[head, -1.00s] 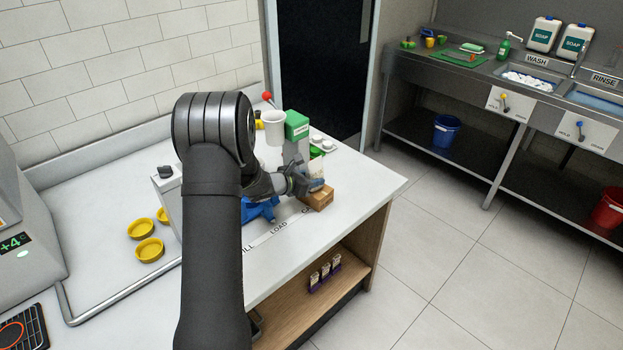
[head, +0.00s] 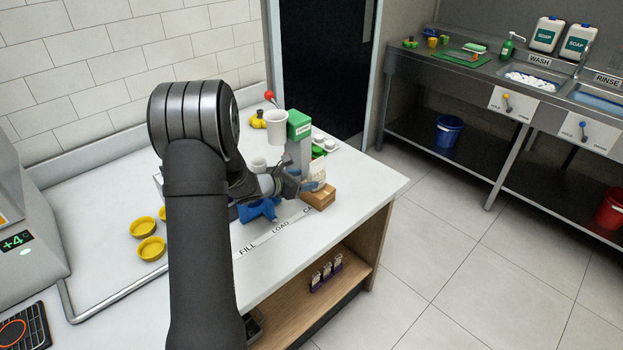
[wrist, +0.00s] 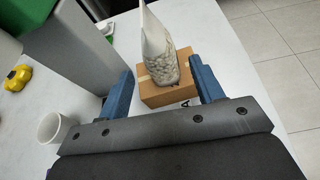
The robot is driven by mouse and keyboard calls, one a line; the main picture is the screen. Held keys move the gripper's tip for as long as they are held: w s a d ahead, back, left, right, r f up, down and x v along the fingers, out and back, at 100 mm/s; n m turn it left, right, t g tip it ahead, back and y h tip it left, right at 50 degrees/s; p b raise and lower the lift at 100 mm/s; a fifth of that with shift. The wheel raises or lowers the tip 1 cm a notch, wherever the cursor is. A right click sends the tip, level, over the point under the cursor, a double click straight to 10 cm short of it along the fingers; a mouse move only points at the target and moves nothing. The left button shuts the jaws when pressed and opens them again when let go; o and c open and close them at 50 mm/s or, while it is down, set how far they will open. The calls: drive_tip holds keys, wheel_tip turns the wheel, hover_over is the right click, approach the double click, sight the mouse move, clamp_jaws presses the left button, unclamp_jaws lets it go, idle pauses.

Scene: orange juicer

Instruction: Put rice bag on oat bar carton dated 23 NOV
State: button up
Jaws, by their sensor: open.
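The pale rice bag (wrist: 165,55) stands upright, leaning a little, on the brown cardboard carton (wrist: 158,93) in the wrist view. In the head view the bag (head: 318,174) is partly hidden by my gripper, and the carton (head: 321,199) sits near the counter's right front edge. No date is readable on the carton. My gripper (wrist: 163,75) is open, with one blue finger on each side of the bag and clear gaps between them. It also shows in the head view (head: 302,187), just left of the bag.
A grey juicer column with a green top (head: 298,124) stands close behind my gripper. A white cup (wrist: 55,130) and a yellow object (wrist: 16,70) lie to the left. Small packs (head: 326,271) stand on the shelf below.

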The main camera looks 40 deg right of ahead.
sight(309, 170)
drive_tip(key=v, duration=0.7)
drive_tip(key=x, duration=1.2)
drive_tip(key=shift+d+f, duration=0.15)
drive_tip(key=shift+f, duration=0.05)
wheel_tip(309, 170, up, 3)
drive_tip(key=shift+f, duration=0.1)
drive_tip(key=shift+r, duration=0.65)
drive_tip(key=shift+f, duration=0.1)
